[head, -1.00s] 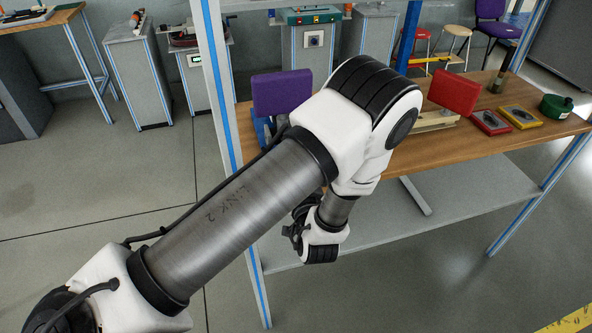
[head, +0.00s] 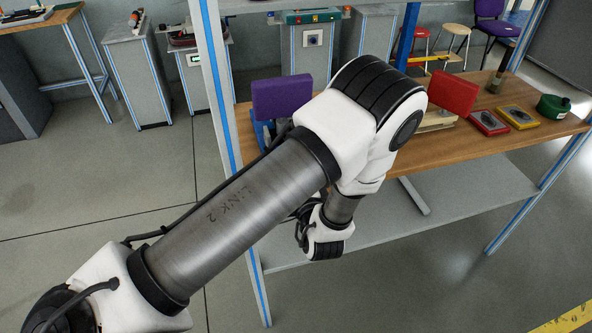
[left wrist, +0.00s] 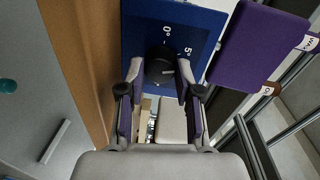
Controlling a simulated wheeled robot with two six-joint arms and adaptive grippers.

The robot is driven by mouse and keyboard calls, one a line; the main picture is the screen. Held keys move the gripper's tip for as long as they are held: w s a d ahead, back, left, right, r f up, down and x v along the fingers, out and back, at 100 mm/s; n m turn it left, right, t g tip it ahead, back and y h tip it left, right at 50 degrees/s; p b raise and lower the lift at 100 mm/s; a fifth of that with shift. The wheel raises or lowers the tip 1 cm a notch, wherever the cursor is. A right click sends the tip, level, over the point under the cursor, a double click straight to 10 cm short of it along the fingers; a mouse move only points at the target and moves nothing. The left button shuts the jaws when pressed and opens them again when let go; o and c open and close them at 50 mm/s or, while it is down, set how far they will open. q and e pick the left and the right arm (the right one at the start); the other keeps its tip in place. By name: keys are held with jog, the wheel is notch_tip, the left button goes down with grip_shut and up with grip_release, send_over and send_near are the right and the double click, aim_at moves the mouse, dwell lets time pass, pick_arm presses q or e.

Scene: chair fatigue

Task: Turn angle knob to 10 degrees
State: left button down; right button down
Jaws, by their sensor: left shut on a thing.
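The black angle knob (left wrist: 158,68) sits on a blue panel (left wrist: 200,18) in the left wrist view. The white marks "0°" and "5°" show on the panel beyond the knob. No 10 degree mark can be read. My left gripper (left wrist: 160,76) is shut on the knob, one finger at each side. The knob's pointer is too small to read with certainty. In the head view my left arm covers the knob and the gripper. My right gripper is in neither view.
A purple pad (head: 282,97) stands beside the blue device on the wooden table (head: 470,147). To the right are a red pad (head: 451,92), a red box (head: 489,123), a yellow box (head: 519,117) and a green round object (head: 554,107). A table post (head: 217,80) rises near my arm.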

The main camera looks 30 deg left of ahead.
pick_arm(q)
jog(key=m, duration=0.4)
jog(key=shift+r+g+p, duration=0.1)
jog(key=shift+g+p, duration=0.2)
jog(key=m+y, duration=0.1)
jog(key=m, duration=0.3)
jog(key=shift+w+m+p, duration=0.1)
jog(key=shift+m+p, duration=0.2)
jog(key=c, duration=0.9)
grip_release()
jog(key=shift+o, duration=0.6)
